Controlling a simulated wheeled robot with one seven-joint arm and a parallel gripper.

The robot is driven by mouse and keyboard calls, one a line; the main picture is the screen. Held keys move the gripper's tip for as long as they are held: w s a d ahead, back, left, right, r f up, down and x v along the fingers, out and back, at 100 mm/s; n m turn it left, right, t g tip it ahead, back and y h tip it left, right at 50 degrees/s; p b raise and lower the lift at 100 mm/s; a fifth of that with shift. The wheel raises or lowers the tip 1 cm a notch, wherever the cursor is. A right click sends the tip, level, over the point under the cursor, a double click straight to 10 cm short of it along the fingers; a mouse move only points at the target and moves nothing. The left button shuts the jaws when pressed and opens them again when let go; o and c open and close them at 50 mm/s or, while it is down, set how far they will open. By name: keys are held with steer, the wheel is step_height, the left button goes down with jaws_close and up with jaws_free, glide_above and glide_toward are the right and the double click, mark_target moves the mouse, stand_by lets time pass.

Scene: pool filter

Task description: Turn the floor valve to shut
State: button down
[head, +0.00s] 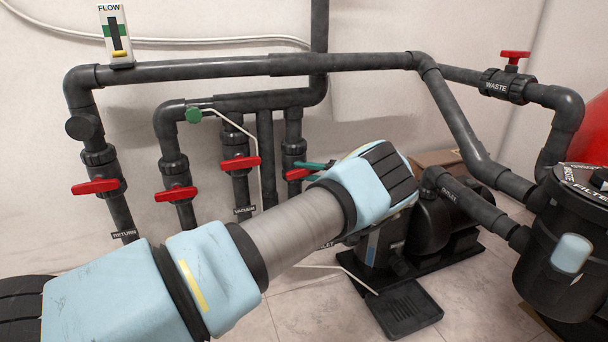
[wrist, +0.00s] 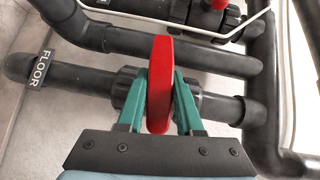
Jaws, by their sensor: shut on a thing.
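The floor valve's red handle (wrist: 158,82) sits on a dark grey pipe marked by a FLOOR label (wrist: 39,70) in the wrist view. The handle lies across that pipe, at about a right angle to it. My gripper (wrist: 160,95) is shut on the handle, one teal finger on each side. In the head view the red handle (head: 296,174) shows partly beside my gripper (head: 310,166), on the rightmost vertical pipe of the row. My wrist and forearm hide the lower part of this pipe, and the FLOOR label is not visible there.
The neighbouring vacuum valve (head: 240,163) has a red handle close to the left. A thin white line (head: 258,150) hangs between the pipes. The pump (head: 440,225) stands right of my gripper. The filter housing (head: 560,250) is at the far right.

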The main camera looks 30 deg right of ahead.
stand_by(0.4)
steer(key=c, duration=0.6)
jaws_free()
steer(key=shift+o, duration=0.2)
steer(key=f+p+v, duration=0.1)
steer(key=v, duration=0.9)
steer(key=shift+s+d+r+p, duration=0.3)
steer(key=shift+r+p, duration=0.05)
steer(key=shift+r, duration=0.15)
